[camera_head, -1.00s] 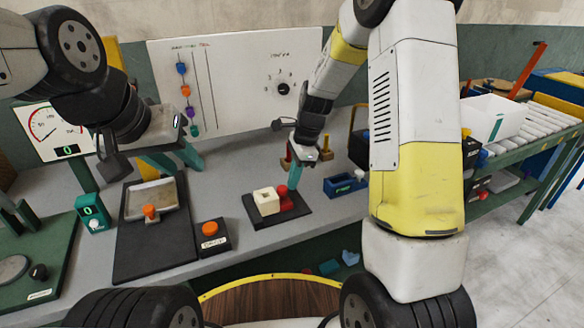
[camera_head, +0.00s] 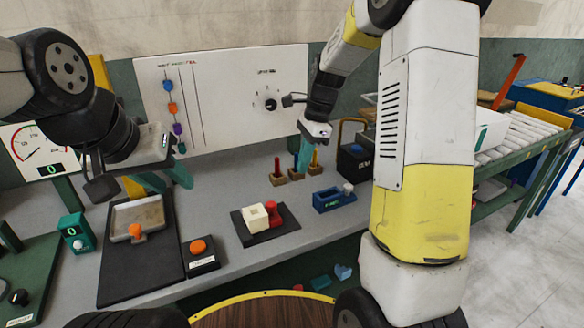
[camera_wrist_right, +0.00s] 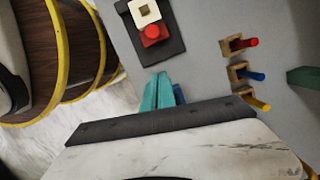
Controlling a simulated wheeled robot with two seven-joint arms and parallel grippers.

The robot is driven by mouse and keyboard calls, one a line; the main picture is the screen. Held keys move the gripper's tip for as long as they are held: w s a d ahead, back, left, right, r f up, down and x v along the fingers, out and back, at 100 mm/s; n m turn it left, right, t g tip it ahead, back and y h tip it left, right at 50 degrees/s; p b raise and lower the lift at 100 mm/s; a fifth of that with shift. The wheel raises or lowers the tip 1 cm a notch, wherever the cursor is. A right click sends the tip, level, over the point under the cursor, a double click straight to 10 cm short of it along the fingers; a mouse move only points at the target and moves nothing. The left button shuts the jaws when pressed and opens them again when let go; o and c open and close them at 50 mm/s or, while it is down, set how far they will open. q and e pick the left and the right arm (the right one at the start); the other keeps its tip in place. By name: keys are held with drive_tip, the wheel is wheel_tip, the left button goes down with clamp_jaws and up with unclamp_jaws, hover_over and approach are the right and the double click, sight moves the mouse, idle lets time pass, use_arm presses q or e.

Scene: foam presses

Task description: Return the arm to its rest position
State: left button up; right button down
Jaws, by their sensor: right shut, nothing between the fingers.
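My right gripper (camera_head: 303,162) is in the middle of the head view, above the grey bench, with its teal fingers together and nothing between them. The closed fingers also show in the right wrist view (camera_wrist_right: 160,92). A dark plate carrying a cream block (camera_head: 255,218) and a red piece (camera_head: 273,212) lies on the bench, apart from and below the right gripper. My left gripper (camera_head: 164,178) hangs over the left part of the bench, its teal fingers spread apart and no object seen between them.
Pegs on wooden blocks (camera_head: 279,174), a blue tray (camera_head: 334,199) and a dark box with a handle (camera_head: 352,165) stand near the right gripper. An orange button box (camera_head: 200,254) and a black-based press tray (camera_head: 138,218) are to the left. A white panel (camera_head: 220,95) stands behind.

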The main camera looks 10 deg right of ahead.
drive_tip(key=shift+d+r, duration=0.1)
drive_tip(key=shift+r, duration=0.15)
